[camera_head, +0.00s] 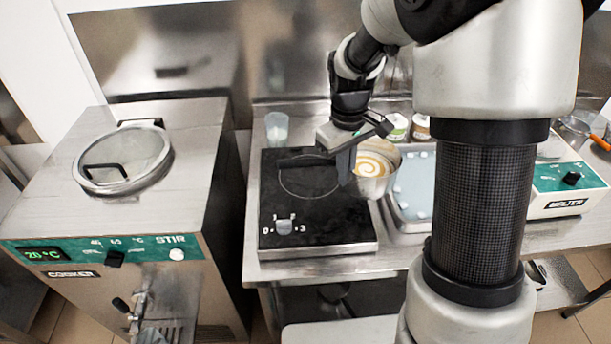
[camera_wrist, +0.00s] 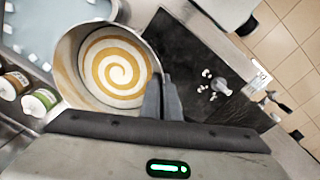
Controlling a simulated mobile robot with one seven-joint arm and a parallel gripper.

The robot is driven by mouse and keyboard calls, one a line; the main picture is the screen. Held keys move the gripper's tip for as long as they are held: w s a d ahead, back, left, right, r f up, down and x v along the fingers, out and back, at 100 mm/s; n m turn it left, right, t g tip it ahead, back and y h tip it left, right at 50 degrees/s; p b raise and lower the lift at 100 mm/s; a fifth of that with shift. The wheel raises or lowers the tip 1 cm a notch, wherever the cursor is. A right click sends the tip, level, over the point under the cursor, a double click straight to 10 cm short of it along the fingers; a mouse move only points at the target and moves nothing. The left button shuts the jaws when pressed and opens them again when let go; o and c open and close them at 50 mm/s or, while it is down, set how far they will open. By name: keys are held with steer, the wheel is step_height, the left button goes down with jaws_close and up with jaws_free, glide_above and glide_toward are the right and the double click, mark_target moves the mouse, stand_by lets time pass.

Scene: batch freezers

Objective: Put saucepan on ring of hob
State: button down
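The saucepan (camera_head: 372,172) is a metal pan with an orange-and-white swirl inside. It also shows in the wrist view (camera_wrist: 112,68). In the head view it overlaps the hob's right edge and the tray beside it, apparently raised. The hob (camera_head: 345,235) is a black plate with a knob at the front. Its ring (camera_head: 308,182) is a thin circle, bare, left of the pan. My gripper (camera_head: 346,165) is at the pan's left side. In the wrist view its fingers (camera_wrist: 163,98) are close together at the pan's rim and appear shut on it. I see no handle clearly.
A blue-grey tray (camera_head: 413,212) lies right of the hob, with the melter (camera_head: 565,190) beyond. Small jars (camera_head: 397,127) and a clear cup (camera_head: 277,128) stand behind. The cooker (camera_head: 190,170) with a lid is at the left.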

steer(key=w+r+n+y+b, duration=0.1)
steer(key=w+n, duration=0.5)
steer(key=n, duration=0.7)
steer(key=w+n+y, duration=0.1)
steer(key=w+n, duration=0.4)
steer(key=n, duration=0.8)
steer(key=f, duration=0.9)
steer(key=shift+w+a+f, duration=0.1)
steer(key=shift+w+f, duration=0.05)
steer(key=shift+w, duration=0.1)
steer(key=shift+f, duration=0.1)
steer(key=c, duration=2.3)
jaws_free()
steer(key=shift+o, duration=1.4)
steer(key=shift+s, duration=0.1)
